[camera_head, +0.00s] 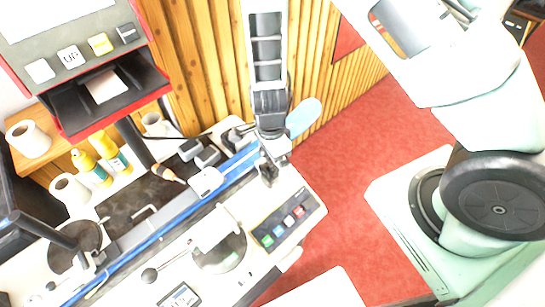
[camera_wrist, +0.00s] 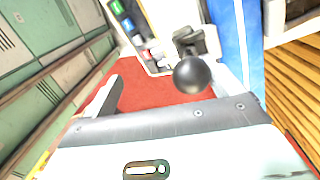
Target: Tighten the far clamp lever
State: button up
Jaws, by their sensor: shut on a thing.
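The far clamp lever shows in the wrist view as a round black ball knob (camera_wrist: 192,75) with a dark bracket behind it. It lies between my fingers, nearer the right one. My gripper (camera_wrist: 168,76) is shut on this lever. In the head view my gripper (camera_head: 270,170) is at the upper right end of the blue clamp bar (camera_head: 150,224) and hides most of the lever there. The lever's exact angle cannot be told.
A button panel (camera_head: 282,226) is at the bench's right corner, close to my gripper. Another black-knobbed handle (camera_head: 150,275) is at the front. Glue bottles (camera_head: 104,147) and white rolls (camera_head: 70,188) stand at the left. Red floor (camera_head: 350,170) is open on the right.

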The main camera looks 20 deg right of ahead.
jog(key=shift+s+f, duration=0.15)
jog(key=shift+s, duration=0.45)
jog(key=shift+o, duration=0.3)
jog(key=shift+w+r, duration=0.2)
jog(key=shift+r, duration=0.3)
jog(key=r, duration=0.5)
jog(key=w+r+b, duration=0.1)
jog(key=r, duration=0.5)
jog(key=w+r, duration=0.1)
jog(key=r, duration=0.4)
jog(key=shift+w+r+b, duration=0.15)
jog(key=shift+r+b, duration=0.15)
jog(key=shift+r, duration=0.05)
jog(key=c, duration=0.5)
jog(key=shift+s+a+f+n+t+y+b, duration=0.15)
jog(key=shift+s+a+f+n+b, duration=0.9)
jog(key=shift+s+n+b, duration=2.45)
jog(key=shift+s+a+f+n+t+y+b, duration=0.15)
jog(key=shift+s+a+f+n+b, duration=0.55)
jog(key=shift+s+f+n+b, duration=2.75)
jog(key=shift+s+a+r+n+t+b, duration=0.2)
jog(key=shift+s+a+r+n+b, duration=1.25)
jog(key=shift+n, duration=4.2)
jog(key=shift+s+d+f+p, duration=0.45)
jog(key=shift+s+d+p, duration=0.1)
jog(key=shift+p, duration=0.2)
